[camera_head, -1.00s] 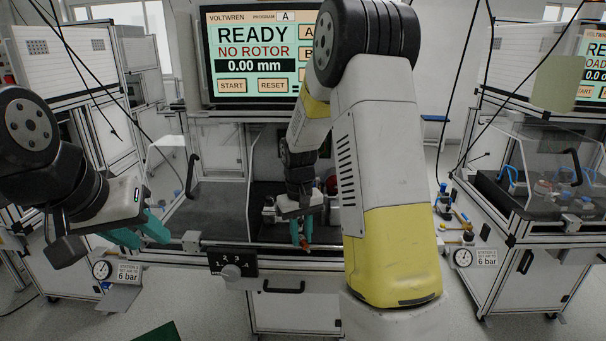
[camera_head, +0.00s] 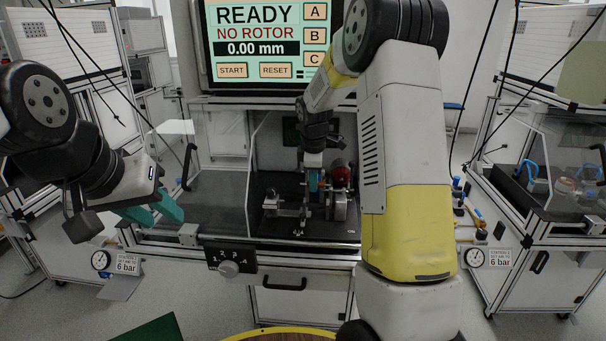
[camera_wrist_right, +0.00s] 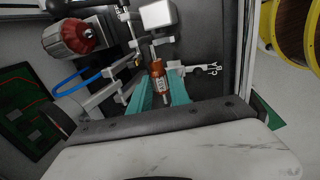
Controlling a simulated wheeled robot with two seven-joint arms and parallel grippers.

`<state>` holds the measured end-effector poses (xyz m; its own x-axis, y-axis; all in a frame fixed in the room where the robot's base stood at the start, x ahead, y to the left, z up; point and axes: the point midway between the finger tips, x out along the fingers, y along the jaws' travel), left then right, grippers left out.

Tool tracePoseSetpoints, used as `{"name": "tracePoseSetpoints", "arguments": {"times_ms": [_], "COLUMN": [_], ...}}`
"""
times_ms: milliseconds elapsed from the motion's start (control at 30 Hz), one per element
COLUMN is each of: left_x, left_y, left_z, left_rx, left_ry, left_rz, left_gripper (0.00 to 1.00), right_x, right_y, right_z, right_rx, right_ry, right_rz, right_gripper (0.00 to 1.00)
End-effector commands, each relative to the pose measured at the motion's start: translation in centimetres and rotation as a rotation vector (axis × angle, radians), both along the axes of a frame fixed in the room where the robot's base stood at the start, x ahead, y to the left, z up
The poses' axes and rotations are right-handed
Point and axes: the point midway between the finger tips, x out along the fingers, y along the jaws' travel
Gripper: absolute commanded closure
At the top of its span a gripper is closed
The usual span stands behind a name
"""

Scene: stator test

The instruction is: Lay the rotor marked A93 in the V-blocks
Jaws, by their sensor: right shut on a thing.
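My right gripper (camera_head: 314,182) is inside the open test station in the head view. In the right wrist view its teal fingers (camera_wrist_right: 160,92) are shut on a rotor (camera_wrist_right: 157,70) with a copper-orange body, a pale label and a steel shaft. The label is too small to read. The rotor is just above or among the metal supports of the fixture (camera_wrist_right: 128,55); I cannot tell whether its shaft touches the V-blocks, which I cannot make out clearly. My left gripper (camera_head: 152,213) is empty, teal fingers apart, outside the station at left.
The screen (camera_head: 265,40) reads READY, NO ROTOR, 0.00 mm. A red-capped motor unit (camera_wrist_right: 75,37) stands beside the fixture. Clear side panels flank the chamber.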

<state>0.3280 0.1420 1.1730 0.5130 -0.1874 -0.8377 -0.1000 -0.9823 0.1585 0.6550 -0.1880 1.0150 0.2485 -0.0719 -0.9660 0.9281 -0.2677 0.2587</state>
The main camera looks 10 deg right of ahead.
Motion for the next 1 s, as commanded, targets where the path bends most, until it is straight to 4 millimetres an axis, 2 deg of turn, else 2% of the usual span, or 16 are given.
{"name": "tracePoseSetpoints", "arguments": {"times_ms": [567, 1000], "left_x": [0.0, 0.0], "left_y": [0.0, 0.0], "left_z": [0.0, 0.0], "left_rx": [0.0, 0.0], "left_ry": [0.0, 0.0], "left_rz": [0.0, 0.0], "left_gripper": [0.64, 0.64], "right_x": [-0.1, -0.1], "right_y": [0.0, -0.3], "right_z": [-4.1, -4.0], "right_rx": [0.0, 0.001], "right_ry": [0.002, 0.0], "right_rz": [-0.002, -0.003], "right_gripper": [1.0, 1.0]}}
